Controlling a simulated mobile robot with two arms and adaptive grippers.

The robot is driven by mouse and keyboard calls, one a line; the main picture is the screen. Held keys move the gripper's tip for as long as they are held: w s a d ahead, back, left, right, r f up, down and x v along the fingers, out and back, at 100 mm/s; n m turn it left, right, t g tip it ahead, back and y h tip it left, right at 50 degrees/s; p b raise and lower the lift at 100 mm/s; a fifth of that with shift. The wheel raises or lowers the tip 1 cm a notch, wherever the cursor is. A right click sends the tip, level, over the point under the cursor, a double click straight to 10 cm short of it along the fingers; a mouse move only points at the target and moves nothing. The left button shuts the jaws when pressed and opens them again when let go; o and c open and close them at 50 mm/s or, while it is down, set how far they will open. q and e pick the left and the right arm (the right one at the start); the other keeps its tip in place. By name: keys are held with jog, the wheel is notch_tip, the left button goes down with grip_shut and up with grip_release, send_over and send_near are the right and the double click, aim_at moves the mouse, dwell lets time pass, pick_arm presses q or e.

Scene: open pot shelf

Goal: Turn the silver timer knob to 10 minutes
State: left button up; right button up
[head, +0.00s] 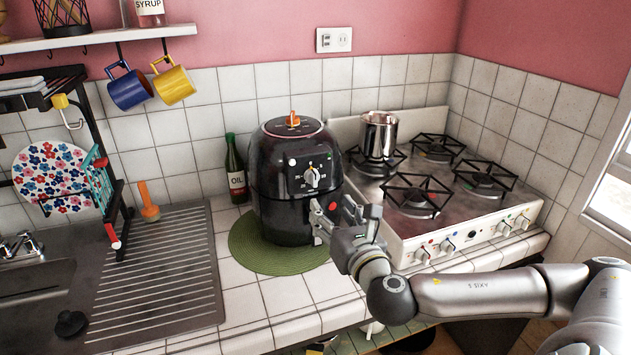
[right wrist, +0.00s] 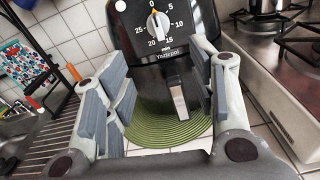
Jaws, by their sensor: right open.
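The silver timer knob (head: 312,178) is on the front of a black air fryer (head: 275,180). In the right wrist view the knob (right wrist: 158,25) shows near the top, with a dial marked 0 to 25 around it and an orange mark at its upper end, near the 0. My right gripper (head: 333,218) is open and empty, in front of the fryer and lower than the knob. In the right wrist view its fingers (right wrist: 160,95) stand on either side of the fryer's handle (right wrist: 178,97), apart from the knob. My left gripper is not in view.
The fryer stands on a round green mat (head: 250,252). A stove (head: 465,215) with a silver pot (head: 379,135) is to the right. An oil bottle (head: 235,168) and the sink drainboard (head: 160,270) are to the left. Mugs (head: 128,90) hang above.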

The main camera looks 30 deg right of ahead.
aim_at(315, 181)
jog(key=shift+n, duration=0.5)
jog(key=p+x, duration=0.1)
jog(key=x, duration=0.2)
jog(key=r+p+x, duration=0.1)
jog(key=x, duration=0.5)
jog(key=shift+w+d+r+p, duration=0.15)
jog(key=shift+w+r+p, duration=0.1)
jog(key=shift+r+p, duration=0.15)
jog(key=shift+x, duration=0.75)
jog(key=shift+f, duration=0.15)
jog(key=c, duration=1)
